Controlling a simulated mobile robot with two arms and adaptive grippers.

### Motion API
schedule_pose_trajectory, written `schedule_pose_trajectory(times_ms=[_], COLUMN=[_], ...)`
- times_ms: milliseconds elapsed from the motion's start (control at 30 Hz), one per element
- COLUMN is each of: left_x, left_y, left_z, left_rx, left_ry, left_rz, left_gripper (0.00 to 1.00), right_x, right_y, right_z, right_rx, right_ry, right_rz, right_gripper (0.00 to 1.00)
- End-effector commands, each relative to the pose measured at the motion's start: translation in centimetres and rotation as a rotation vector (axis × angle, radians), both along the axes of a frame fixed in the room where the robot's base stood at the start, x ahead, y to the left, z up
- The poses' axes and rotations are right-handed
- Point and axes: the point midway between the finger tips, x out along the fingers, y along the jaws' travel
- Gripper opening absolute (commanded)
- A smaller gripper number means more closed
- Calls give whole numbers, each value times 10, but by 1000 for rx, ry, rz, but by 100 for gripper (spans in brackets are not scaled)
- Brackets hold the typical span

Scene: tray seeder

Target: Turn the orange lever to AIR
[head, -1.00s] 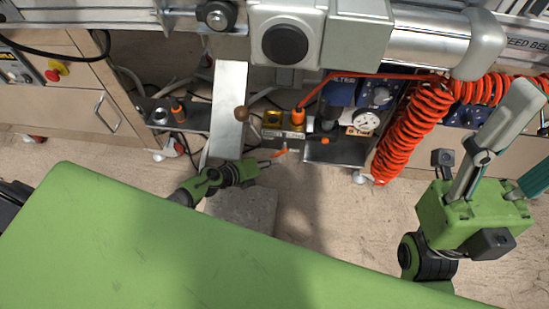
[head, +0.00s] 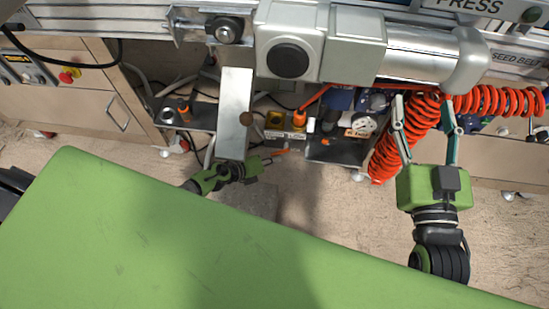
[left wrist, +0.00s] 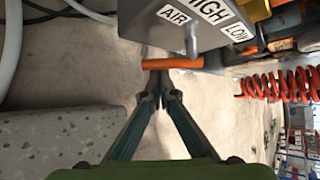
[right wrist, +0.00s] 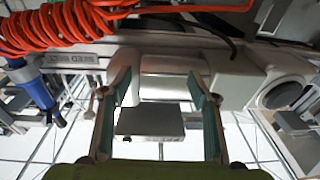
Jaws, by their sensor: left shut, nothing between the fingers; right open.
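The orange lever (left wrist: 172,63) lies crosswise under a grey box (left wrist: 205,36) in the left wrist view. The box carries the labels AIR, HIGH and LOW, with AIR leftmost. In the head view the lever (head: 283,152) is a small orange bar just right of my left gripper (head: 268,160). In the left wrist view my left gripper (left wrist: 160,92) is shut and empty, its tips just below the lever in the picture. I cannot tell whether they touch. My right gripper (head: 427,112) is open and empty, in front of the coiled red hose.
The coiled red hose (head: 398,145) hangs beside my right gripper. A pressure gauge (head: 363,123) and a metal upright (head: 233,110) stand near the lever. A grey block (left wrist: 60,140) lies left of my left gripper. A green surface (head: 150,230) fills the foreground.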

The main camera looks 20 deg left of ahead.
Motion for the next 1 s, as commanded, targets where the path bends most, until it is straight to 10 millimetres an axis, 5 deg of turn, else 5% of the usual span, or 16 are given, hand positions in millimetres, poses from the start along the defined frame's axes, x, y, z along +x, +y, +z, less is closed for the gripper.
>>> schedule_pose_trajectory(times_ms=[767, 1000], left_x=[0, 0], left_y=[7, 6], left_z=[16, 14], left_rx=[0, -1], left_ry=[-3, -3], left_rz=[2, 1], left_gripper=[0, 0], right_x=[-17, -16], right_y=[-17, -17], right_z=[-95, -95], right_rx=[-113, -110], right_ry=[444, 435], right_rz=[-28, -27], right_gripper=[55, 55])
